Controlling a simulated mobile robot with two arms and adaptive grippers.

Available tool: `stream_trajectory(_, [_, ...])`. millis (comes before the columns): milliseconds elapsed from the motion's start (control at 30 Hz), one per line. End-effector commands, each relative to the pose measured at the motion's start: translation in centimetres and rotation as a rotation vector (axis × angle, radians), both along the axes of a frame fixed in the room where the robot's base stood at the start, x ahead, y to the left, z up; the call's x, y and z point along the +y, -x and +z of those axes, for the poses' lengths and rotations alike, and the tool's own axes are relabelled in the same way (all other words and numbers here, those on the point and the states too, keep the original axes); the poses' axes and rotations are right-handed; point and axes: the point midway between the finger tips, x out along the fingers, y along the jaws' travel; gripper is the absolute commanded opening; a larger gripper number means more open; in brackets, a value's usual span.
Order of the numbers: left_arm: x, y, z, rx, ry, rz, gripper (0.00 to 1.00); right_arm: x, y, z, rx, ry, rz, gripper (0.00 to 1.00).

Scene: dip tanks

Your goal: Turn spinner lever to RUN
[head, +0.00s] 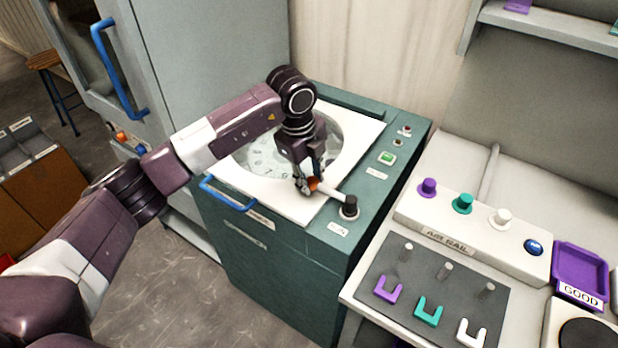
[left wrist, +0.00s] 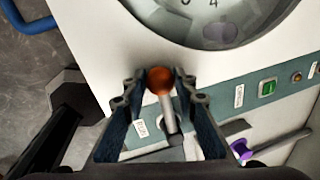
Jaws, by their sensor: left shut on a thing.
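The spinner lever is a pale rod (head: 331,193) running from a black pivot (head: 349,205) on the green spinner cabinet (head: 290,262) to an orange ball knob (head: 314,183). It points left, over the edge of the white lid. A small label (head: 338,229) sits below the pivot; its words are too small to read. My left gripper (head: 308,186) is shut on the knob. In the left wrist view, the orange knob (left wrist: 159,80) is between the two fingertips (left wrist: 160,88). My right gripper is not in view.
The white lid (head: 313,205) has a round window and a blue handle (head: 227,195). A green button (head: 387,158) is on the right panel. The bench at right holds an air rail (head: 472,232), a dark mat (head: 385,255) with coloured hooks, and a purple tray (head: 580,255).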

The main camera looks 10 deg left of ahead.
Motion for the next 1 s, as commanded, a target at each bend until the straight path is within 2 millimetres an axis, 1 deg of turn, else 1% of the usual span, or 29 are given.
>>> stream_trajectory(33, [0.1, 0.0, 0.1, 0.000, -0.001, 0.002, 0.00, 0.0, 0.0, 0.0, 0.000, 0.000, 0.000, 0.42])
stream_trajectory(67, [0.1, 0.0, 0.1, 0.000, -0.001, 0.002, 0.27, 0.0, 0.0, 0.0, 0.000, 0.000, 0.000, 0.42])
stream_trajectory(200, [0.0, 0.0, 0.0, 0.000, 0.000, 0.001, 0.43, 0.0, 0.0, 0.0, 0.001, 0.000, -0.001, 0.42])
stream_trajectory(467, [0.0, 0.0, 0.0, 0.001, -0.001, 0.000, 0.44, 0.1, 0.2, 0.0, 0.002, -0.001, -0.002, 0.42])
stream_trajectory(567, [0.1, 0.1, 0.4, -0.001, 0.001, 0.000, 0.44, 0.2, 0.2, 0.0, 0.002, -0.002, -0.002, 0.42])
stream_trajectory(667, [0.2, 0.2, 1.6, -0.001, 0.001, 0.000, 0.44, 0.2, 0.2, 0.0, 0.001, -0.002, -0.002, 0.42])
stream_trajectory(1000, [0.9, 1.4, 8.6, -0.003, 0.001, -0.001, 0.44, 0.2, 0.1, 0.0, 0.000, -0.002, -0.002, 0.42])
